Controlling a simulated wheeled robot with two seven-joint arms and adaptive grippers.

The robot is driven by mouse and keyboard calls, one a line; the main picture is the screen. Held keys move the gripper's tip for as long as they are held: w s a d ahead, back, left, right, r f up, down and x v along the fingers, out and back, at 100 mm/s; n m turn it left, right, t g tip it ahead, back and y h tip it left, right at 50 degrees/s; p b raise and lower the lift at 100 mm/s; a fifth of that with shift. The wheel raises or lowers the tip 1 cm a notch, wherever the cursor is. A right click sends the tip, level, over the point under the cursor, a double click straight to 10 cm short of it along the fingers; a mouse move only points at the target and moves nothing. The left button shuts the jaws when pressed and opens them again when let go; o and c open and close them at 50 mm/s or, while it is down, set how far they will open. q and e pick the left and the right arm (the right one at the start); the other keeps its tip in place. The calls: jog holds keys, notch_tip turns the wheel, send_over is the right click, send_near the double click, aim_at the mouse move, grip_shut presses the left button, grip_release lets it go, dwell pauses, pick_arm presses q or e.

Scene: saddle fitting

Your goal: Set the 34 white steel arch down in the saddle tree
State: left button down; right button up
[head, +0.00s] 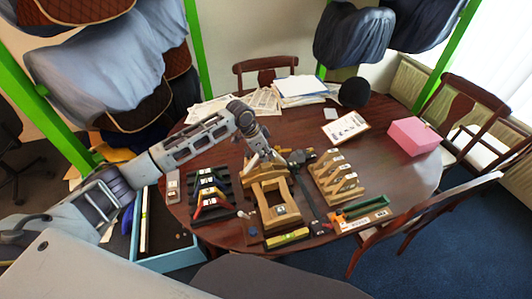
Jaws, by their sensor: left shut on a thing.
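The saddle tree (258,204), a light wooden frame with an open middle, lies on the table near the centre. My left gripper (263,155) reaches in from the left and is over the far end of the tree. It is shut on a small pale piece, the white steel arch (252,162), which is mostly hidden by the fingers. I cannot tell whether the arch touches the tree. My right gripper is not in view.
A dark rack (227,211) with coloured arches stands left of the tree. A slotted wooden rack (337,179) stands right, with a dark hammer-like tool (308,190) between. A yellow level (287,237) lies in front. A pink box (413,136) and papers (300,87) lie farther back.

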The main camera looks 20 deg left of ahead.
aim_at(269, 164)
pick_arm(q)
jog(key=shift+f+p, duration=0.1)
jog(key=shift+p, duration=0.2)
dwell(0.9)
jog(key=shift+p, duration=0.5)
dwell(0.5)
jog(key=shift+f, duration=0.75)
jog(key=shift+f, duration=0.4)
dwell(0.4)
jog(key=shift+f+b, duration=0.15)
jog(key=shift+b, duration=0.15)
jog(key=shift+f, duration=0.75)
dwell(0.7)
